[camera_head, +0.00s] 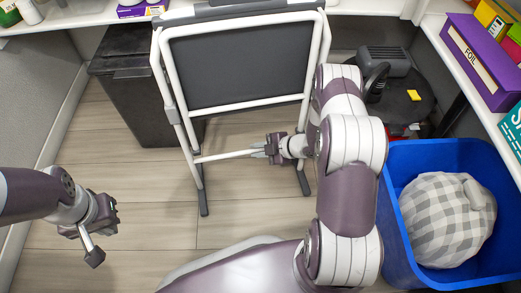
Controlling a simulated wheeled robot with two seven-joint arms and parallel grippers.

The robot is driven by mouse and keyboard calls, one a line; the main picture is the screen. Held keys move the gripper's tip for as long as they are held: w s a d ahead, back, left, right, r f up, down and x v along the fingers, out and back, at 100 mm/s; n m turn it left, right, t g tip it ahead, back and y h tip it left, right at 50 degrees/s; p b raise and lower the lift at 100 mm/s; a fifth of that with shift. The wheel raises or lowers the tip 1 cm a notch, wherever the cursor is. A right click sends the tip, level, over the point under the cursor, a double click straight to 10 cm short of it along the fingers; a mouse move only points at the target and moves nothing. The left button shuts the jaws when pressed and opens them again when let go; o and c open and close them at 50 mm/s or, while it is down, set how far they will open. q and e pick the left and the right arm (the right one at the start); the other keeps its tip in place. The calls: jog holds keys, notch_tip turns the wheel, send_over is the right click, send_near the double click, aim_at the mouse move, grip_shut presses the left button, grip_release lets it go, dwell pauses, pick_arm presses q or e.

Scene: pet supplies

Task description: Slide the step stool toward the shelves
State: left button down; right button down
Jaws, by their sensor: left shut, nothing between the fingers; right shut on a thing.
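The step stool (238,68), with a white tube frame and a dark grey panel, stands on the wood floor in front of the white shelf (365,6). Its dark feet rest on the floor. My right gripper (271,149) is shut on the stool's low white crossbar, near the right leg. My arm hides part of the stool's right side. My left gripper (101,215) is shut and empty above the floor at the left, apart from the stool.
A black bin (128,90) stands just left of the stool. A blue bin (400,225) holding a checked cushion (447,218) is at the right. A purple FOIL box (480,60) sits on the right shelf. The floor at left front is clear.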

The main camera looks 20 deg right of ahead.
jog(key=shift+w+d+r, duration=0.1)
jog(key=shift+w, duration=0.1)
jog(key=c, duration=0.9)
grip_release()
jog(key=shift+s, duration=0.1)
jog(key=shift+c, duration=0.2)
jog(key=p+v, duration=0.7)
jog(key=v, duration=0.5)
jog(key=shift+s+d+p, duration=0.15)
jog(key=shift+s+p, duration=0.05)
jog(key=shift+p, duration=0.1)
